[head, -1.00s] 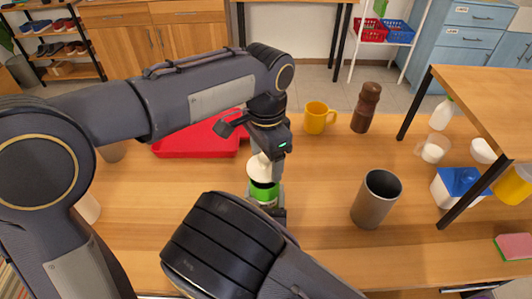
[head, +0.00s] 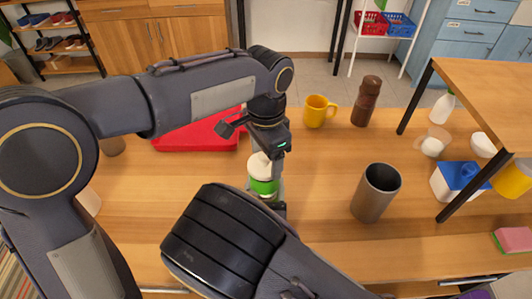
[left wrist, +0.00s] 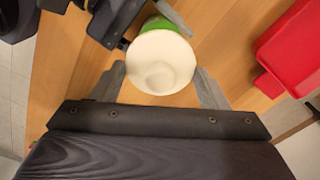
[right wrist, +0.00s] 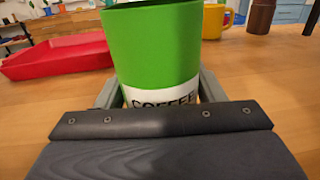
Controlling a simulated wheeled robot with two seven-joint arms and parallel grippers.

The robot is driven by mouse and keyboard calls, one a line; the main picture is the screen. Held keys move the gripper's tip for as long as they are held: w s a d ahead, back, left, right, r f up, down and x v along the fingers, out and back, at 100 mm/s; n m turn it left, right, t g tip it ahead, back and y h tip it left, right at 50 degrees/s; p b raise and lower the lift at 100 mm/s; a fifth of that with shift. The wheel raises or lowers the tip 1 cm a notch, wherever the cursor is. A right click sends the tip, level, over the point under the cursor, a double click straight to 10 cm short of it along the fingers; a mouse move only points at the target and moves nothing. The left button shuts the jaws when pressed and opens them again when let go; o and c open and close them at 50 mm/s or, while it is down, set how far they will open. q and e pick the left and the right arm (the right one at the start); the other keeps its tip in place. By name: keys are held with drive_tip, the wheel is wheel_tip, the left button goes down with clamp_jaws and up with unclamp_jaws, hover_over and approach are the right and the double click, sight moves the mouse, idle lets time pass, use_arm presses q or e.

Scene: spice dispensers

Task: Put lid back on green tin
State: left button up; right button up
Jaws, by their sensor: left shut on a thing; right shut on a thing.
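The green tin (head: 263,187) is upright over the wooden table in the head view. In the right wrist view the tin (right wrist: 155,50) shows a white band reading COFFEE and stands between my right gripper's fingers (right wrist: 160,95). My right gripper (head: 272,204) is shut on it, partly hidden by my arm. My left gripper (head: 270,157) is shut on the cream lid (head: 259,167), right at the tin's top. In the left wrist view the lid (left wrist: 160,60) shows its round knob, with the green tin (left wrist: 158,23) just behind it. Whether the lid is fully seated cannot be told.
A red tray (head: 195,136) lies behind at left. A yellow mug (head: 315,111) and a brown pepper mill (head: 367,101) stand behind at right. A grey cup (head: 374,193) stands right of the tin. A raised wooden shelf (head: 490,95) is at far right.

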use_arm(q)
drive_tip(key=shift+f, duration=0.65)
drive_tip(key=o, duration=1)
drive_tip(key=shift+r, duration=0.15)
use_arm(e)
drive_tip(key=o, duration=1.5)
use_arm(q)
wheel_tip(320, 180, up, 12)
drive_tip(key=shift+f, duration=0.15)
drive_tip(key=shift+f+b, duration=0.35)
use_arm(e)
drive_tip(key=shift+s+a, duration=0.2)
drive_tip(key=shift+s, duration=1.75)
drive_tip(key=shift+s+a, duration=0.15)
drive_tip(key=shift+s, duration=1.8)
